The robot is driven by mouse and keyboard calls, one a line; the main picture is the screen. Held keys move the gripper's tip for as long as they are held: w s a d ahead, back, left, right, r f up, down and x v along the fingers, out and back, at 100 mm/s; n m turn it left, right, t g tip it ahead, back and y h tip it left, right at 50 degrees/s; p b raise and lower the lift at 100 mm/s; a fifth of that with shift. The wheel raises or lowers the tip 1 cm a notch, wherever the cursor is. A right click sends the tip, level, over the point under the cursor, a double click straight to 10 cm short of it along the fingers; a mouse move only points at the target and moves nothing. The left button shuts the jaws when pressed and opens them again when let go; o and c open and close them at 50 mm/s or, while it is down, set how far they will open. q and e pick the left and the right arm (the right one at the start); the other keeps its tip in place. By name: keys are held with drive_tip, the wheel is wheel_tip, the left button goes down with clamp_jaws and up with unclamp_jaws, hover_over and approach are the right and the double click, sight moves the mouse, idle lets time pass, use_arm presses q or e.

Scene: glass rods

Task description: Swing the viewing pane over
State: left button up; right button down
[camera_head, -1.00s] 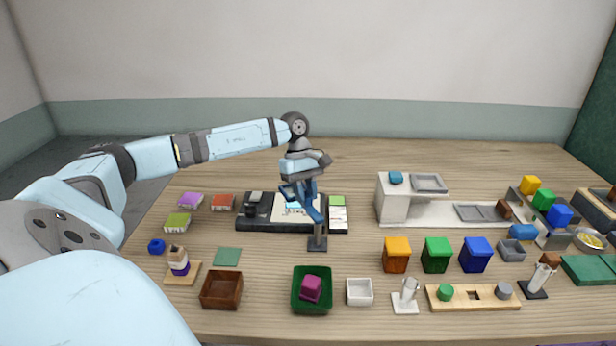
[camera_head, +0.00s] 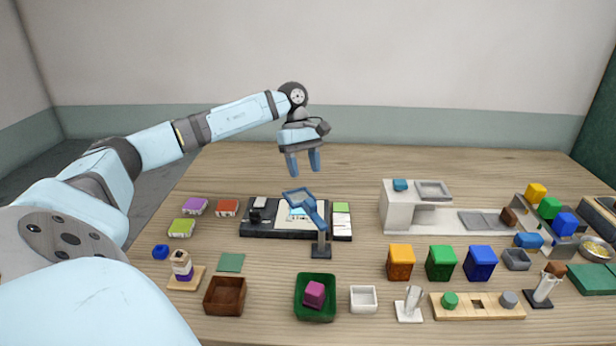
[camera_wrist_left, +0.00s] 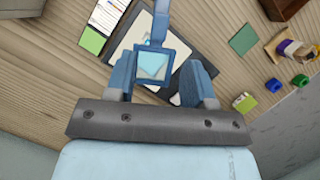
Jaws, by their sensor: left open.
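The viewing pane (camera_head: 298,197) is a blue square frame on a blue arm, joined to a dark post and base (camera_head: 321,250). It hangs over the white sheet on the black board (camera_head: 262,229). The frame also shows in the left wrist view (camera_wrist_left: 154,66), between my fingers in the picture, with the board behind it. My left gripper (camera_head: 304,170) is open and empty, above the frame and apart from it in the head view. My right gripper is not in view.
Purple, red and green blocks (camera_head: 182,228) lie left of the board. A green tray (camera_head: 300,311) with a magenta block and a brown box (camera_head: 225,296) stand in front. A white stand (camera_head: 397,210) is on the right. The table behind the board is clear.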

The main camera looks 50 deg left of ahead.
use_arm(q)
drive_tip(key=shift+v, duration=2.65)
